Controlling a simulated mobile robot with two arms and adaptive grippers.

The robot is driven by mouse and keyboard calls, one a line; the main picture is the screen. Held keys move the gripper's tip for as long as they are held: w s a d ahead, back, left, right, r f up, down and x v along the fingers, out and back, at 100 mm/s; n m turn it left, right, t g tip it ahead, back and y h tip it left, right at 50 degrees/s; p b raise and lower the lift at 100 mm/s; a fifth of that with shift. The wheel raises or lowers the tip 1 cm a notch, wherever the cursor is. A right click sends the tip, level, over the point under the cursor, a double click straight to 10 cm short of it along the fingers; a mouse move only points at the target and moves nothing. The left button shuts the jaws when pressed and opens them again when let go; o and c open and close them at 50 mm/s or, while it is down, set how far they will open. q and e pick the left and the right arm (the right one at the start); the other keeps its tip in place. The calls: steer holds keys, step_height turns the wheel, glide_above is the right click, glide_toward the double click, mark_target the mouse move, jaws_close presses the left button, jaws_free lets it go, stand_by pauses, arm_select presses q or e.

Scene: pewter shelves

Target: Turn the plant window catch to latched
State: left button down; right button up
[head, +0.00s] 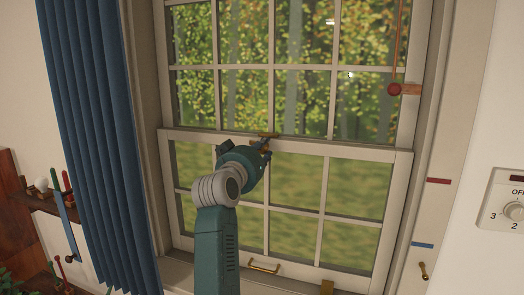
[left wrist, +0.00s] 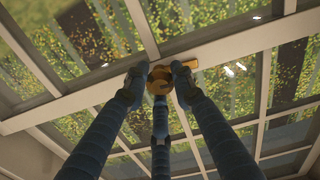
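The window catch is a small brass piece on the rail where the two sashes meet; it shows in the head view (head: 267,134) and in the left wrist view (left wrist: 159,81). Its lever points to the right in the left wrist view. My left gripper (head: 264,149) is at the catch. In the left wrist view its dark blue fingers (left wrist: 158,78) close in around the brass body, with fingertips against its left and right sides. The third finger is below it. The fingers partly hide the catch. My right gripper is not in view.
A blue curtain (head: 92,140) hangs left of the window. A red ball on a cord (head: 394,89) hangs at the upper right. A brass handle (head: 264,265) is on the lower rail. Red (head: 438,181) and blue (head: 422,245) strips and a dial (head: 514,211) are on the right.

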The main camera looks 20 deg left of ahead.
arm_select(q)
steer(key=shift+f, duration=0.2)
steer(key=m+p, duration=0.1)
steer(key=m, duration=0.3)
steer(key=shift+a, duration=0.1)
steer(key=m+p, duration=0.2)
steer(key=m, duration=0.1)
steer(key=shift+m, duration=0.3)
steer(key=m+p, duration=0.3)
steer(key=m, duration=0.2)
steer(key=shift+f+m+p, duration=0.1)
steer(key=shift+m+p, duration=1.3)
steer(key=shift+m, duration=0.7)
steer(key=c, duration=1.4)
jaws_free()
steer(key=shift+c, duration=0.2)
